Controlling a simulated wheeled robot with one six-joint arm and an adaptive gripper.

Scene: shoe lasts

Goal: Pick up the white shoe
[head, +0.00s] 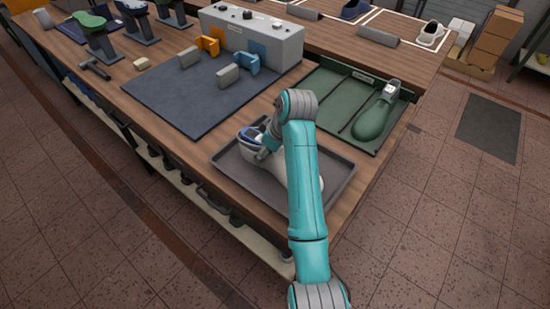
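A white shoe (251,155) with a dark blue opening lies in a dark grey tray (240,177) near the front edge of the workbench. My teal arm crosses in front of it and hides its middle; a pale part shows again at the arm's right side. My gripper (264,143) is at the shoe's opening, over or against its upper. The fingers are small and partly hidden, so I cannot tell whether they are open or shut on the shoe.
A green tray (335,94) with a green shoe last (376,118) lies right of the arm. A dark mat (190,114) with orange and blue blocks and a grey control box (250,38) are behind. Another white shoe (431,34) is on the rear bench.

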